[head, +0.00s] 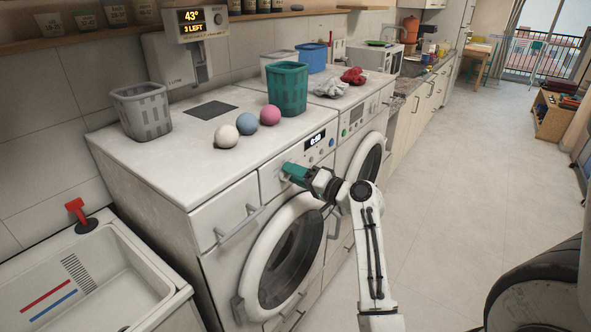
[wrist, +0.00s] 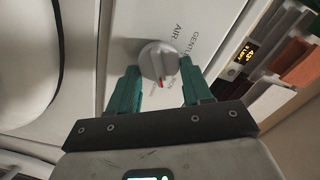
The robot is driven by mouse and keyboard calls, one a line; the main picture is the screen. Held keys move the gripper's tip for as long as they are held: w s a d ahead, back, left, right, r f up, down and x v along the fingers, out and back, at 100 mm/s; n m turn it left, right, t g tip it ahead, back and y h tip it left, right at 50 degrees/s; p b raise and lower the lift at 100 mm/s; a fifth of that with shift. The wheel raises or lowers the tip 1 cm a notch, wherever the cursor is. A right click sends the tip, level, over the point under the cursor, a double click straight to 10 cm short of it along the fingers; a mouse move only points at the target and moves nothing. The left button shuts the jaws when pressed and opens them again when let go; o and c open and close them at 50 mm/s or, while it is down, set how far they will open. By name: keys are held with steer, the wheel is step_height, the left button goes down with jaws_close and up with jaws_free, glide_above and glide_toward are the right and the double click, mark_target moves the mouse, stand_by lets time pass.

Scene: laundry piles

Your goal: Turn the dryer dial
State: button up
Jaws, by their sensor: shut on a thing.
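My gripper (head: 291,171) is at the front control panel of the nearer white machine (head: 165,175), below its lit display (head: 316,139). In the wrist view, the teal fingers of my gripper (wrist: 158,67) stand on both sides of a round grey dial (wrist: 157,56) and are shut on it. A red mark shows on the dial's edge towards my gripper. Grey lettering, including "AIR" and "GENTLE", runs around the dial, partly hidden by the right finger. In the head view the dial is hidden behind my gripper.
On the machine tops stand a grey basket (head: 142,112), a teal basket (head: 288,92) and three balls, one of them pink (head: 270,115). The round door (head: 285,255) is below my gripper. A white sink (head: 95,270) is at left.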

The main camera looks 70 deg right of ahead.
steer(key=shift+m+p, duration=0.95)
steer(key=shift+m, duration=0.75)
steer(key=shift+d+f+m, duration=0.1)
steer(key=shift+m, duration=0.2)
steer(key=o, duration=1)
steer(key=b+v, duration=0.2)
steer(key=v, duration=0.8)
steer(key=shift+s, duration=0.4)
